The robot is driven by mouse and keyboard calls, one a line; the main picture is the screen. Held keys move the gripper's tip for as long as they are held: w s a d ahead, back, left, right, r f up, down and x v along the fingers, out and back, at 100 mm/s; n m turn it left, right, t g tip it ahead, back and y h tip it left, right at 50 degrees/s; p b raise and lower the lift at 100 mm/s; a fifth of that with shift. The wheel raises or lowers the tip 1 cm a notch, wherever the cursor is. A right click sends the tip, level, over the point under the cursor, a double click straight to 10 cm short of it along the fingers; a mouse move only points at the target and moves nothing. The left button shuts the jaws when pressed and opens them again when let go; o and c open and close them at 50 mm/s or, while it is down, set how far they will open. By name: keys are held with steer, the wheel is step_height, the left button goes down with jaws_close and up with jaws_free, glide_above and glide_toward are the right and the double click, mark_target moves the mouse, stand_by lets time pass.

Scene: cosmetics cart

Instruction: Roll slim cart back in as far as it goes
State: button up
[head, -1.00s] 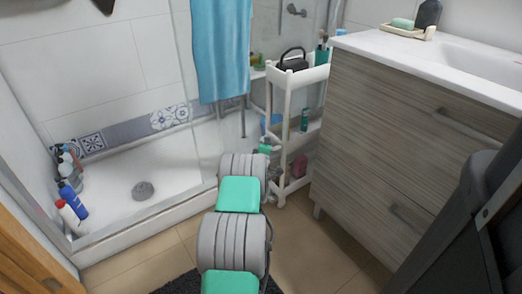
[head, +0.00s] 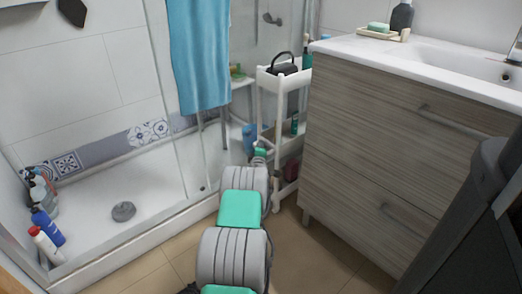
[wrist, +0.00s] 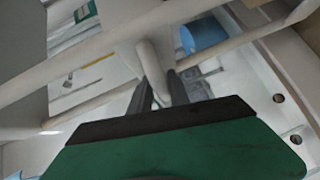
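The slim white cart (head: 264,82) stands upright in the gap between the shower and the vanity. A black bag (head: 285,67) with a handle is in its top tray, with a green bottle (head: 307,52) behind. My gripper (head: 259,152) is low at the cart's front, small and partly hidden by my arm in the head view. In the wrist view, the two dark fingers of my gripper (wrist: 158,77) stand apart, one on each side of a white post (wrist: 150,55) of the cart. I cannot tell whether they press on it. White cart rails cross above them.
The wood-grain vanity (head: 390,150) stands close on the cart's right. The shower tray's raised edge (head: 150,243) and a hanging blue towel (head: 198,55) are on the left. A blue cup (head: 249,138) shows beside the cart. Tiled floor (head: 300,258) is bare in front.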

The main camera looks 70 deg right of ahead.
steer(key=o, duration=0.4)
steer(key=shift+r, duration=0.25)
steer(key=shift+c, duration=0.2)
steer(key=shift+w+f, duration=0.1)
steer(key=shift+f, duration=0.1)
steer(key=shift+a, duration=0.1)
steer(key=p+v, duration=0.3)
steer(key=v, duration=0.4)
steer(key=shift+a+p, duration=0.3)
steer(key=shift+r, duration=0.15)
